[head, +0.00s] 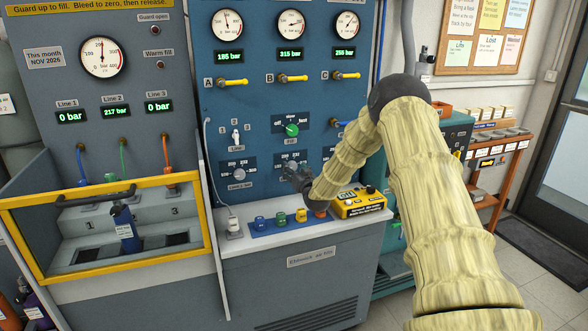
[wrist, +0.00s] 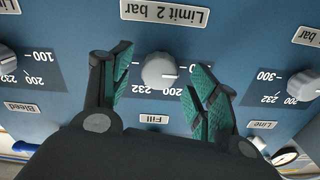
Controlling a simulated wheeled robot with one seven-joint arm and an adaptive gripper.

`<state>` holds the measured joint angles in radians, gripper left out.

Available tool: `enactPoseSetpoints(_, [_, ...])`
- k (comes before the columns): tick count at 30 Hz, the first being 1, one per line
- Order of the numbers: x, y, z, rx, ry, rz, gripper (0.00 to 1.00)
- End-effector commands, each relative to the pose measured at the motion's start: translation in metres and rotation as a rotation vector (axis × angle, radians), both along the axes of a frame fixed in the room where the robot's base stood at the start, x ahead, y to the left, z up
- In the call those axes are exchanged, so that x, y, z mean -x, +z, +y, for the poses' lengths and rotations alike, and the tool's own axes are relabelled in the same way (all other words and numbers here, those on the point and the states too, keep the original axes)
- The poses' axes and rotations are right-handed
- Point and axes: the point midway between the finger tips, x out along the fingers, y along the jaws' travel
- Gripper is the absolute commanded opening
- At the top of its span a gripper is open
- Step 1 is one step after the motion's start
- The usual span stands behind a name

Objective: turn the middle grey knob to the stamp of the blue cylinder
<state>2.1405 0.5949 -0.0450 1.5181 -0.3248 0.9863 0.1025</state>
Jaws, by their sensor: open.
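The middle grey knob (wrist: 160,70) shows in the wrist view between my open fingers, below an upside-down "Limit 2 bar" label. A light mark is on its right side, and 200 and 232 are printed close to it. My gripper (wrist: 158,78) is open with one green-padded finger on each side of the knob; contact cannot be told. In the head view my gripper (head: 296,180) is at the blue panel and largely hides this knob. The blue cylinder (head: 124,228) stands in slot 2 behind the yellow-framed guard. Its stamp is too small to read.
Neighbouring grey knobs sit at the left (wrist: 6,58) and right (wrist: 303,85) in the wrist view. A green selector knob (head: 292,129) is above my gripper. Coloured plugs on a blue mat (head: 270,229) and a yellow meter (head: 358,203) occupy the ledge below.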

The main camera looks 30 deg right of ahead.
Motion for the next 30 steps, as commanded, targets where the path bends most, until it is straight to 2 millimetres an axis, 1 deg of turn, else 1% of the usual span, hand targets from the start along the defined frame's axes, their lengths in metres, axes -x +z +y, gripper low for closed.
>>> enactPoseSetpoints(1, [-0.0038,0.0005,-0.0013,0.001,0.000,-0.001,0.60])
enactPoseSetpoints(6, [-0.0095,-0.0003,-0.0037,0.001,-0.002,0.002,0.60])
enactPoseSetpoints(14, [-0.0104,-0.0002,-0.0038,0.000,-0.001,0.000,0.60])
enactPoseSetpoints(15, [-0.0104,-0.0002,-0.0039,0.000,-0.001,0.000,0.56])
enactPoseSetpoints(17, [-0.0103,-0.0002,-0.0038,0.000,-0.001,0.000,0.45])
enactPoseSetpoints(18, [-0.0103,-0.0002,-0.0038,0.000,-0.001,0.000,0.38])
enactPoseSetpoints(22, [-0.0102,-0.0002,-0.0039,0.000,-0.002,0.000,0.14])
enactPoseSetpoints(30, [-0.0099,-0.0011,-0.0044,-0.017,-0.002,-0.004,0.14])
